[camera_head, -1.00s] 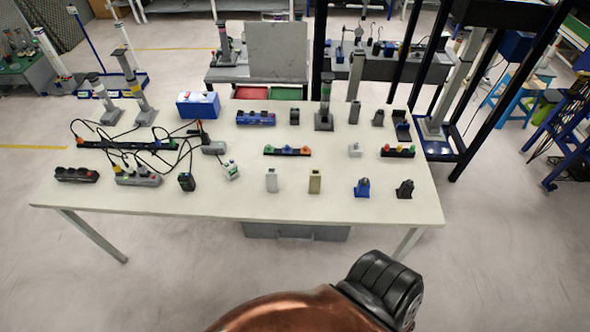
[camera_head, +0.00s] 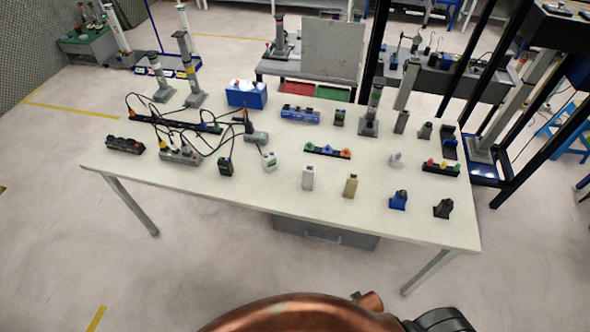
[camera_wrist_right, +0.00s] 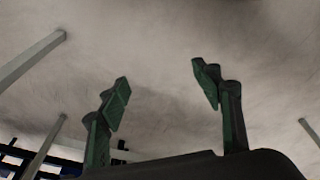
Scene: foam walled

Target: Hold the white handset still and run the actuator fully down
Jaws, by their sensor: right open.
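A small whitish handset with a green top (camera_head: 268,160) stands on the table (camera_head: 240,195), front of centre, in the head view. A plain white upright block (camera_head: 308,177) stands to its right; I cannot tell for certain which is the task's handset. A grey column (camera_head: 369,112) with a green band stands upright at the back of the table; it may be the actuator. My right gripper (camera_wrist_right: 162,82) is open and empty in the right wrist view, with bare floor beyond its fingers. My left gripper is not in view.
Black cables (camera_head: 205,140) tangle over the table's left part. A tan block (camera_head: 351,186), a blue device (camera_head: 398,200) and a black device (camera_head: 443,208) stand along the front edge. A blue box (camera_head: 246,95) stands at the back. Dark frame posts rise at the right.

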